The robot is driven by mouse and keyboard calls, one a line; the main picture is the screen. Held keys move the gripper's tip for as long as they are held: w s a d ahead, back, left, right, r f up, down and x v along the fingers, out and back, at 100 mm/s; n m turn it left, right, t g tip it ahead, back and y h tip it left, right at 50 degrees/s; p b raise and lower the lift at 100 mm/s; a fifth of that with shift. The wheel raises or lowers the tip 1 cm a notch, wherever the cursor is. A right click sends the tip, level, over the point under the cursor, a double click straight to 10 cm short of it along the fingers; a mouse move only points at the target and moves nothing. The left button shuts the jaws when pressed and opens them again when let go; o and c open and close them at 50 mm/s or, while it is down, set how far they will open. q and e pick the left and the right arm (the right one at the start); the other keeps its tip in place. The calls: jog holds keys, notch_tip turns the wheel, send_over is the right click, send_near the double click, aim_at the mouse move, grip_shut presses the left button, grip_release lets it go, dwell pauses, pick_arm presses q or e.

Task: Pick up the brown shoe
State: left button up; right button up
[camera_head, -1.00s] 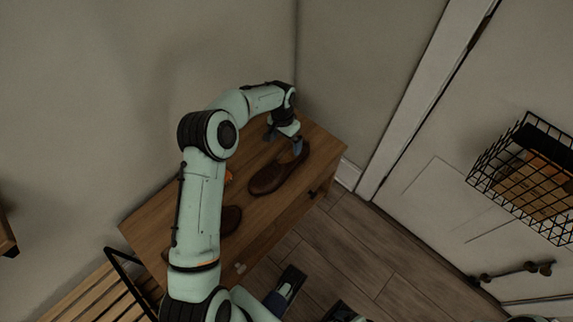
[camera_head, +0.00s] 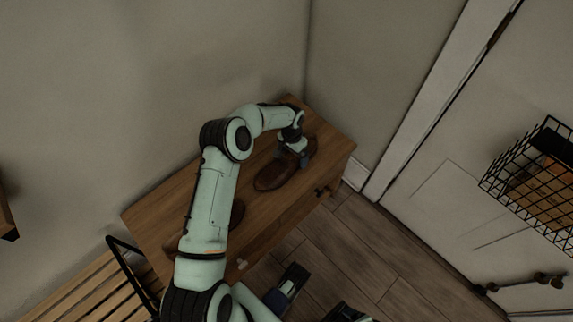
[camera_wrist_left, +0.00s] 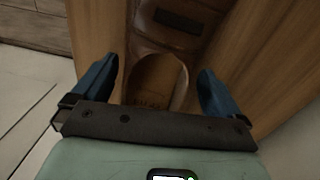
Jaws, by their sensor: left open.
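A brown leather shoe (camera_head: 275,177) lies on the wooden cabinet top near its front edge. My left gripper (camera_head: 293,158) is at the far end of this shoe, pointing down. In the left wrist view, the gripper's blue fingers (camera_wrist_left: 155,88) are apart, one on each side of the shoe's opening (camera_wrist_left: 158,75). I cannot tell whether they touch the shoe. A second brown shoe (camera_head: 237,214) is mostly hidden behind my left arm.
The wooden cabinet (camera_head: 163,207) stands against the wall corner. A slatted wooden bench (camera_head: 85,290) is at the lower left. A black wire basket (camera_head: 535,180) hangs on the white door (camera_head: 440,150) at right. Wood floor (camera_head: 355,235) lies open before the cabinet.

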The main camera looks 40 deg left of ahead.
pick_arm(q)
jog(key=shift+f, duration=0.5)
jog(key=c, duration=1)
jog(key=shift+r, duration=0.15)
jog(key=shift+c, duration=0.2)
